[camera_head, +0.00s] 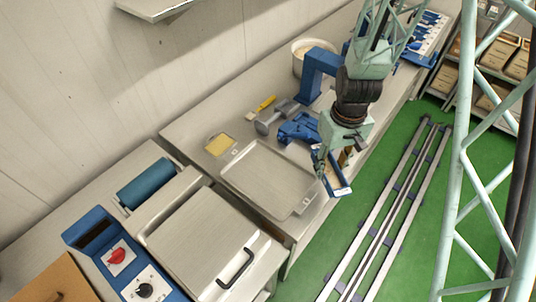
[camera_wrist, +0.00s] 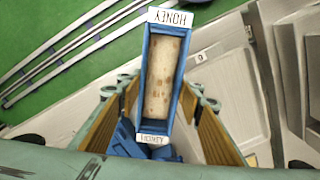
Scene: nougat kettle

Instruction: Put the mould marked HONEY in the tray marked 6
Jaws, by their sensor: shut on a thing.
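My gripper (camera_wrist: 168,115) is shut on the HONEY mould (camera_wrist: 165,75), a narrow blue box with white HONEY labels at both ends and pale, nut-flecked nougat inside. In the head view the mould (camera_head: 340,188) hangs below my gripper (camera_head: 334,160), by the counter's front edge, just right of a large shallow metal tray (camera_head: 265,178). The tray's rim and a small label (camera_wrist: 199,57) show beside the mould in the wrist view. I cannot read the label's mark surely. The mould appears apart from the tray; the arm hides part of it.
A blue stand (camera_head: 315,75) with a white pot (camera_head: 301,46) is behind my gripper. A metal lidded unit (camera_head: 205,240) stands at left. Floor rails (camera_head: 385,215) run in front.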

